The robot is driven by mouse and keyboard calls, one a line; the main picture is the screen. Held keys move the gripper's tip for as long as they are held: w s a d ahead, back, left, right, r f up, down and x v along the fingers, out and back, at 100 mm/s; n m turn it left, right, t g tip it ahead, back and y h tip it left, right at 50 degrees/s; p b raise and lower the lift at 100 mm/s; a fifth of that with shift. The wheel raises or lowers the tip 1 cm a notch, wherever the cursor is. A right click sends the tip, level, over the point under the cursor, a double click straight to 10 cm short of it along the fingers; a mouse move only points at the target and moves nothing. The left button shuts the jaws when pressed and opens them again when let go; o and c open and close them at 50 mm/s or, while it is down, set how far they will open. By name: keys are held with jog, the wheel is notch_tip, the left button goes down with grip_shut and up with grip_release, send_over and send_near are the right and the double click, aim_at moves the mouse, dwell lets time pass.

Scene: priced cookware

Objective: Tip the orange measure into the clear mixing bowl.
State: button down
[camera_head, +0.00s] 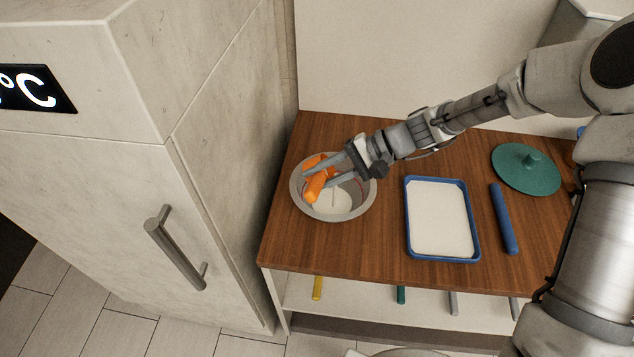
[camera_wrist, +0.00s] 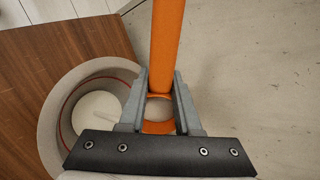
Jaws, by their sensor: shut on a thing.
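The clear mixing bowl (camera_head: 364,203) looks grey and see-through, with a red line around it, and stands at the left of the wooden counter. A pale round patch shows at its bottom; I cannot tell if it is contents. My gripper (camera_head: 313,180) is shut on the orange measure (camera_head: 318,187) and holds it over the bowl's left part. In the wrist view, the measure's long orange part (camera_wrist: 167,40) runs up from between my fingers (camera_wrist: 161,88), and the bowl (camera_wrist: 52,122) lies below to the left. The measure's inside is hidden, and I cannot tell its tilt.
A blue-rimmed white tray (camera_head: 408,215) lies right of the bowl. Beyond it are a blue bar (camera_head: 504,220) and a teal lid (camera_head: 526,170). A tall pale cabinet (camera_head: 90,190) with a metal handle stands close on the left. Coloured handles (camera_head: 318,288) show below the counter edge.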

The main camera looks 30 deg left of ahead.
jog(key=y+b, duration=0.1)
jog(key=d+f+g+y+b, duration=0.1)
jog(key=y+b, duration=0.1)
jog(key=shift+w+g, duration=0.3)
jog(key=shift+w, duration=0.05)
jog(key=shift+w+d+g+y+b, duration=0.2)
jog(key=shift+d+g+y+b, duration=0.2)
jog(key=shift+y+b, duration=0.45)
jog(key=shift+w+d+g+y+b, duration=0.15)
jog(key=shift+d+g+y+b, duration=0.2)
jog(key=shift+g+y+b, duration=0.35)
jog(key=shift+w+d+g+y+b, duration=0.2)
jog(key=shift+d+g+y+b, duration=0.15)
jog(key=shift+y+b, duration=0.65)
